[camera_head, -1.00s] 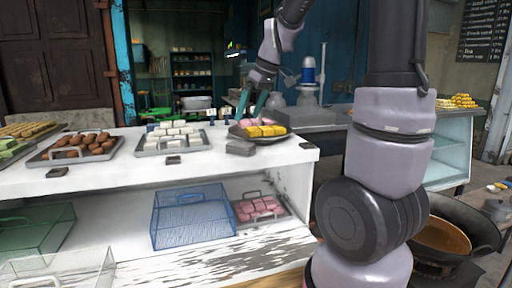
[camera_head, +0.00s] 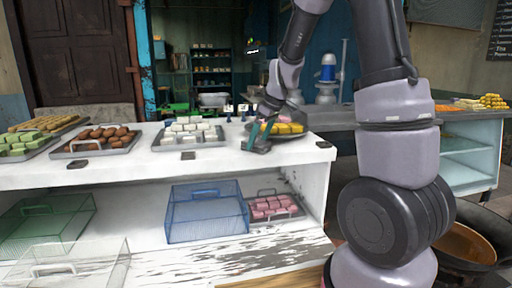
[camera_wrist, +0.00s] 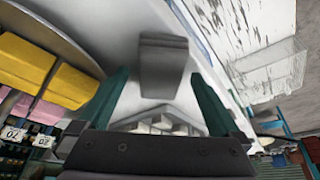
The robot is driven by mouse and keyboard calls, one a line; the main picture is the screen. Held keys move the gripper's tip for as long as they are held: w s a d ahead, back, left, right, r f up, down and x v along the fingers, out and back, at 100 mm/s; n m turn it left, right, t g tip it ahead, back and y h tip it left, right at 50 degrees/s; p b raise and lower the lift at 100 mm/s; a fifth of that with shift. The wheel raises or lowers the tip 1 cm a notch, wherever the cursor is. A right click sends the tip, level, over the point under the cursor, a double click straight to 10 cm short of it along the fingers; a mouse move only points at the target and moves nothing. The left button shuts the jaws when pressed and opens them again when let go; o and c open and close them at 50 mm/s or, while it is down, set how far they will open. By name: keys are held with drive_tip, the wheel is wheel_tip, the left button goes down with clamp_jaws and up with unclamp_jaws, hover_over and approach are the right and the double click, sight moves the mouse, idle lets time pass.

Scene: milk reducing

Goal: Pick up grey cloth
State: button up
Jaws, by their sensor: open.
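The grey cloth (camera_wrist: 163,65) is a folded, dark grey pad lying on the white counter top. In the wrist view it lies ahead of my gripper (camera_wrist: 165,95), between the lines of its two green fingers. The fingers are apart and nothing is held between them. In the head view my gripper (camera_head: 258,134) is low over the counter at the cloth (camera_head: 259,146), which the fingers partly cover. I cannot tell whether the fingertips touch it.
A round plate of yellow and pink sweets (camera_head: 287,128) stands right beside the cloth. A tray of white sweets (camera_head: 190,134) is to the left. The counter's front edge (camera_head: 230,166) is close. A blue mesh basket (camera_head: 207,212) is on the shelf below.

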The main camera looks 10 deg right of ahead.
sight(258, 141)
drive_tip(key=shift+w+a+f, duration=0.2)
drive_tip(key=shift+f, duration=0.4)
drive_tip(key=c, duration=1.5)
wheel_tip(258, 141, up, 10)
drive_tip(key=shift+r, duration=0.1)
drive_tip(key=o, duration=0.6)
drive_tip(key=c, duration=0.3)
